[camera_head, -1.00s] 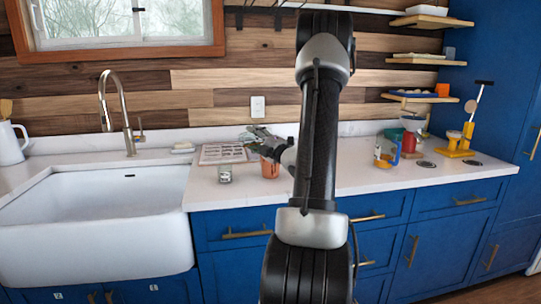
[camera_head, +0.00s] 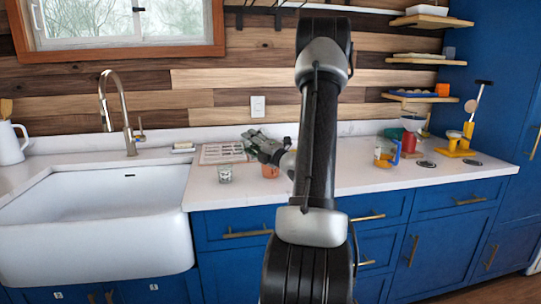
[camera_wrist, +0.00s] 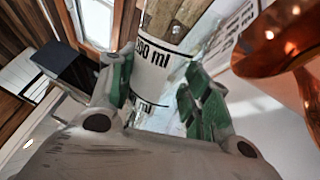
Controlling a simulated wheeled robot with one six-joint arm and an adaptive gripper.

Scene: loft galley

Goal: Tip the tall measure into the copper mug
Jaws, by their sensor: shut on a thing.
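The tall measure (camera_wrist: 160,75), pale with black "ml" markings, is held between the green-padded fingers of my gripper (camera_wrist: 158,95) in the wrist view. The copper mug (camera_wrist: 300,45) is close by at the upper right of that view, with its shiny rim partly cut off. I cannot make out the measure clearly in the head view. Whether anything is inside the mug is hidden.
A small labelled glass (camera_head: 224,174) stands left of the mug. A printed sheet or board (camera_head: 220,153) lies behind. The white sink (camera_head: 100,215) is at the left.

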